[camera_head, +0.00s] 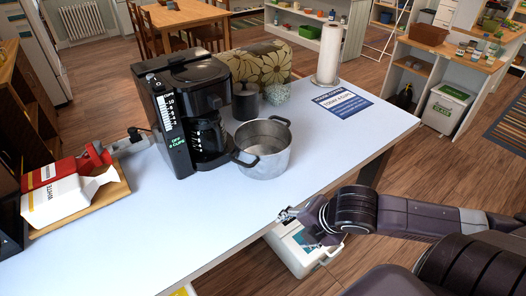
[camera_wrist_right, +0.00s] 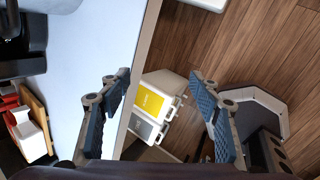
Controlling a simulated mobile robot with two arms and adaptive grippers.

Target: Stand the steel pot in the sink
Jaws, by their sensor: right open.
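I cannot make out a sink. My left gripper is not in view.
The black coffee maker (camera_head: 184,112) and a dark canister (camera_head: 246,101) stand close behind the pot. Red and white bags (camera_head: 70,196) sit on a board at left. A paper towel roll (camera_head: 328,55) and blue sign (camera_head: 342,102) are behind. The counter right of the pot is clear.

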